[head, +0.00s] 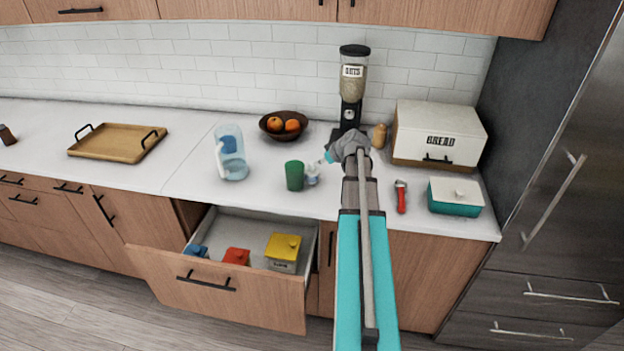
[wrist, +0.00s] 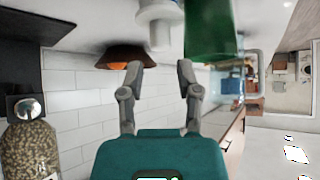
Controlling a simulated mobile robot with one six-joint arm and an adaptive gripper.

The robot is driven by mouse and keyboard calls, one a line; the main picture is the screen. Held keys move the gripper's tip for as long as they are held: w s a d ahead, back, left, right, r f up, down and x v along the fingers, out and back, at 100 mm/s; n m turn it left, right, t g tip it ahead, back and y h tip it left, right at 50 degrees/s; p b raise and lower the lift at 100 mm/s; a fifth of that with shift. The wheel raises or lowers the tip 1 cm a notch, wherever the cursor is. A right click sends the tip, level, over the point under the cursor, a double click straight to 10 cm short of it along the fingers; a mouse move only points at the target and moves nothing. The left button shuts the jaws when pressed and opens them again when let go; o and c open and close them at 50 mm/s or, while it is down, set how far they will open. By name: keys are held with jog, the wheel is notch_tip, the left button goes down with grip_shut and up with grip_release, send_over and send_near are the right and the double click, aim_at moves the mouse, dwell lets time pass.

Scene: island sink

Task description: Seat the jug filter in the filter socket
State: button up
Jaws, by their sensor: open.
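The jug filter (head: 312,174) looks like the small white piece standing on the counter, just right of a green cup. In the wrist view, which is upside down, the filter (wrist: 157,22) is white with a wide flange and lies ahead of the fingertips. My gripper (wrist: 160,70) is open and empty, its two fingers apart and pointing at the filter without touching it. In the head view my gripper (head: 329,157) is partly hidden by its own wrist. A clear jug (head: 232,160) with a blue inner part near its top stands further left. The socket's opening cannot be made out.
The green cup (head: 294,175) stands close beside the filter; it also shows in the wrist view (wrist: 210,32). A fruit bowl (head: 272,127) and an oats dispenser (head: 351,90) stand behind. An open drawer (head: 222,280) juts out below the counter. Counter around the jug is clear.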

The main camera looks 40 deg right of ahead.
aim_at(312, 165)
jog(key=shift+b+x, duration=0.55)
jog(key=shift+x, duration=0.65)
jog(key=shift+b+x, duration=1.75)
jog(key=shift+x, duration=0.85)
jog(key=shift+w+r, duration=0.1)
jog(key=shift+r, duration=0.05)
grip_shut()
